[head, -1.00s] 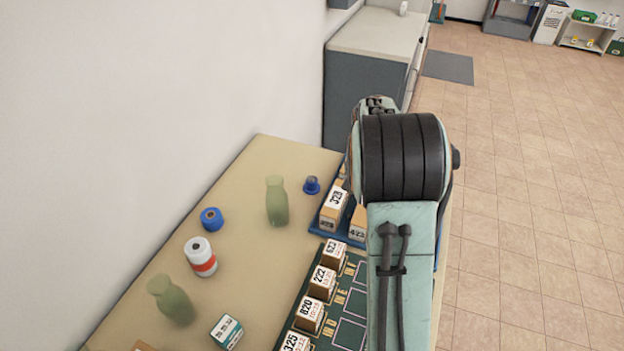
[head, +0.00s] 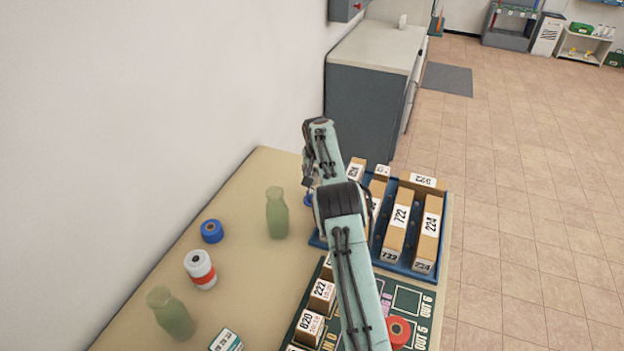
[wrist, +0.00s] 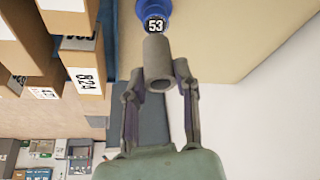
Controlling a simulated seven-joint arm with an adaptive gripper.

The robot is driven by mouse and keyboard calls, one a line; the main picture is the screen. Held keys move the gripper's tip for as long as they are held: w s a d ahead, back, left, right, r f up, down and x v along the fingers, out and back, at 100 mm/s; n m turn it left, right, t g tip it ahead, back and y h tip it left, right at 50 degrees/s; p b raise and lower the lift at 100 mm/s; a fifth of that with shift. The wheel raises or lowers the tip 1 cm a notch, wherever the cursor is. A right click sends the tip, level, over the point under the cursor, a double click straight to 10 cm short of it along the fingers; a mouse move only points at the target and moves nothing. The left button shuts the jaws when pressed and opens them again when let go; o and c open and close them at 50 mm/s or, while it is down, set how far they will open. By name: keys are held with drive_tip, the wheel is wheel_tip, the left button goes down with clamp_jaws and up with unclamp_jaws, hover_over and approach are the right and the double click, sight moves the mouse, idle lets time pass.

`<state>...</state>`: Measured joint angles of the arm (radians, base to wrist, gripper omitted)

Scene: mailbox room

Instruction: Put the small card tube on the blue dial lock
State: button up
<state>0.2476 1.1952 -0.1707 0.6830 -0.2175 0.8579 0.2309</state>
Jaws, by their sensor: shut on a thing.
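The small card tube (wrist: 157,62) is a short grey-brown hollow cylinder. In the wrist view my gripper (wrist: 160,78) is shut on it, with a finger on each side and its open end showing. The blue dial lock (wrist: 154,8) has a black dial reading 53 and appears just past the tube's far end. I cannot tell whether tube and lock touch. In the head view the lock (head: 308,201) stands on the tan table, partly hidden by my arm. My gripper (head: 308,182) is close above it there, and the tube cannot be made out.
A green vase (head: 277,213) stands left of the lock. A blue rack (head: 395,267) of numbered boxes is right of it. A blue roll (head: 211,231), a white-and-red container (head: 201,269) and another green vase (head: 170,313) are nearer. A red ring (head: 398,331) lies on the green board.

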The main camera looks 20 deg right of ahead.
drive_tip(key=shift+w+d+f, duration=0.1)
drive_tip(key=shift+w+f, duration=0.35)
drive_tip(key=shift+w, duration=0.1)
drive_tip(key=shift+w+d+f, duration=0.1)
drive_tip(key=shift+w+f, duration=0.05)
drive_tip(key=shift+f, duration=1.65)
drive_tip(key=shift+f, duration=0.15)
drive_tip(key=o, duration=0.8)
